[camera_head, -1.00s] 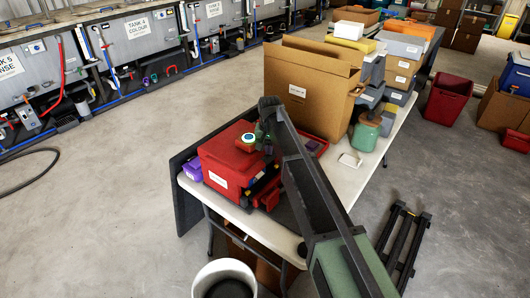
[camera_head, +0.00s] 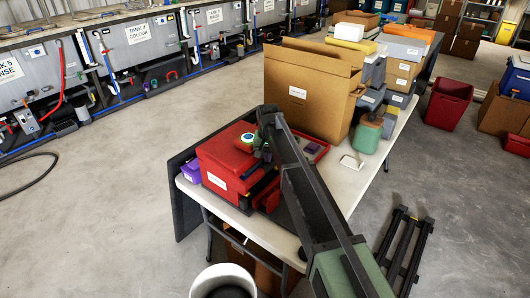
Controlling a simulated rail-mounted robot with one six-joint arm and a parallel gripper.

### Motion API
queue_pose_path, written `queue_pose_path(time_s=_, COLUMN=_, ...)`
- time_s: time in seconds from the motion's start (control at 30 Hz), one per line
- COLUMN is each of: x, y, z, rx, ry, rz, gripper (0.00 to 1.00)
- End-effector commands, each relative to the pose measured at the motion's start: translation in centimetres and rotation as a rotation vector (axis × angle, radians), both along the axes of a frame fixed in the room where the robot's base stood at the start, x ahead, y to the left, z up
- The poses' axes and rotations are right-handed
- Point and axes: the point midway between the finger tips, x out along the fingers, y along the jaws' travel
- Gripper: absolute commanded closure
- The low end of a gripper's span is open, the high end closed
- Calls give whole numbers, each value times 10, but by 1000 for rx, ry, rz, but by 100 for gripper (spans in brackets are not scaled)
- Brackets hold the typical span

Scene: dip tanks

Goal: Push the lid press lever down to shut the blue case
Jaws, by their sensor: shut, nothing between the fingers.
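A red case or box (camera_head: 222,160) with a white label stands at the near left end of the white table. I cannot make out a blue case. Dark parts (camera_head: 264,184) lie along the right side of the red case; I cannot tell whether the press lever is among them. My gripper (camera_head: 263,156) points down at the right edge of the red case. It is shut and looks empty. Its fingers are small and dark, and whether they touch anything is unclear. A round green and white piece (camera_head: 250,139) sits beside the gripper.
A purple item (camera_head: 191,171) lies left of the red case. A red tray (camera_head: 322,153) and a tall open cardboard box (camera_head: 308,93) stand behind my arm. A white bucket (camera_head: 222,281) stands in front.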

Motion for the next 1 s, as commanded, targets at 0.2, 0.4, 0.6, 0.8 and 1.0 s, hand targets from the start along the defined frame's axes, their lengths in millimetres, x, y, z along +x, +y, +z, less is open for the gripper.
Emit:
queue_pose_path(time_s=0.2, x=0, y=0, z=1, rx=-1, ry=1, rz=1, gripper=100)
queue_pose_path(time_s=0.4, x=0, y=0, z=1, rx=-1, ry=1, rz=1, gripper=100)
queue_pose_path(time_s=0.6, x=0, y=0, z=26, rx=-1, ry=1, rz=1, gripper=100)
queue_pose_path(time_s=0.8, x=-1, y=0, z=59, rx=-1, ry=1, rz=1, gripper=100)
queue_pose_path(time_s=1.0, x=0, y=0, z=90, rx=-1, ry=1, rz=0, gripper=100)
